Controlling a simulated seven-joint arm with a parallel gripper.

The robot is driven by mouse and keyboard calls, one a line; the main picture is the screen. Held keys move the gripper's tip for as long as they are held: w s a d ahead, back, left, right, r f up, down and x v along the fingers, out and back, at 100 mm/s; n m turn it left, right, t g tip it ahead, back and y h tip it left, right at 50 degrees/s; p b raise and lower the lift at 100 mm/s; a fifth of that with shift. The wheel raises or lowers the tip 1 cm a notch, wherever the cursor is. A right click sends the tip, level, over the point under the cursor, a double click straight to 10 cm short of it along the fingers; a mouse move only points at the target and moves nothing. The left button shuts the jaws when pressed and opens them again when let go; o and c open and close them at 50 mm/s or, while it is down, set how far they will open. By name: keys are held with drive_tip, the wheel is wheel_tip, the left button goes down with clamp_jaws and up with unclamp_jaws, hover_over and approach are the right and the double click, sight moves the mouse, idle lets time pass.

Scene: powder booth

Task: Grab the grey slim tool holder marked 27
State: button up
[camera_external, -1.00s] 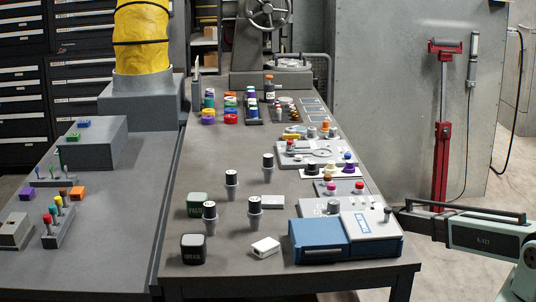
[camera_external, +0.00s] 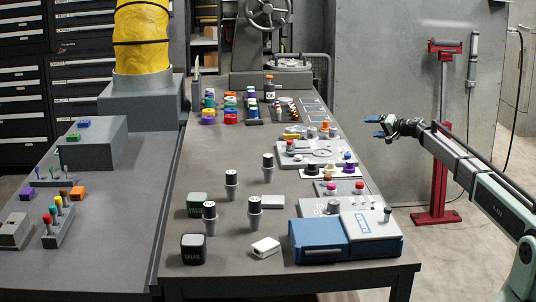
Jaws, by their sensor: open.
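My gripper (camera_external: 375,127) has blue fingertips. It is open and empty, raised to the right of the table, well apart from the holders.
A blue and grey case (camera_external: 318,240) fills the table's front right corner. Grey trays with small parts (camera_external: 305,154) line the right edge.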

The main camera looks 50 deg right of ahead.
drive_tip(key=w+a+r+n+y, duration=0.1)
drive_tip(key=a, duration=0.2)
drive_tip(key=w+a+r+n+y, duration=0.1)
drive_tip(key=w+a+n, duration=0.1)
drive_tip(key=a, duration=0.1)
drive_tip(key=w+a+r+n+g, duration=0.1)
drive_tip(key=w+a, duration=0.1)
drive_tip(key=a, duration=0.2)
drive_tip(key=shift+a+r+y, duration=0.1)
drive_tip(key=shift+r+y, duration=0.2)
drive_tip(key=shift+y, duration=0.1)
drive_tip(key=w+a+r+n+g+y, duration=0.1)
drive_tip(key=w+a+r+n+g, duration=0.15)
drive_tip(key=a, duration=0.65)
drive_tip(key=w+a+r+n+g+y, duration=0.15)
drive_tip(key=a+n, duration=0.25)
drive_tip(key=a, duration=0.5)
drive_tip(key=n+g+h, duration=0.2)
drive_tip(key=n+g, duration=0.4)
drive_tip(key=n, duration=0.3)
approach(271, 155)
drive_tip(key=shift+y, duration=0.25)
drive_tip(key=x, duration=1.2)
drive_tip(key=shift+f, duration=0.45)
drive_tip(key=c, duration=1.3)
clamp_jaws()
drive_tip(key=shift+r, duration=0.15)
